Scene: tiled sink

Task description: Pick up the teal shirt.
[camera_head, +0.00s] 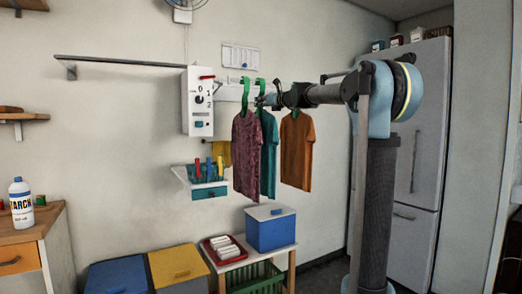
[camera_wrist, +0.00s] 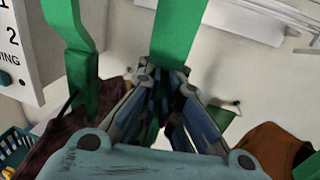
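The teal shirt (camera_head: 268,155) hangs from a green hanger (camera_head: 261,88) between a maroon shirt (camera_head: 246,158) and an orange shirt (camera_head: 297,152). The maroon shirt partly covers it. My gripper (camera_head: 271,99) is at the top of the teal shirt, by its hanger. In the wrist view, the fingers of my gripper (camera_wrist: 165,80) come close together at the green hanger (camera_wrist: 174,35), and green shows between them lower down. I cannot tell whether they press on it. The teal shirt itself is mostly hidden there behind my gripper.
Another green hanger (camera_wrist: 72,45) stands close on the left in the wrist view. A white control box (camera_head: 198,102) is on the wall left of the shirts. A blue box (camera_head: 270,232) stands on a low table below. A fridge (camera_head: 415,130) is at right.

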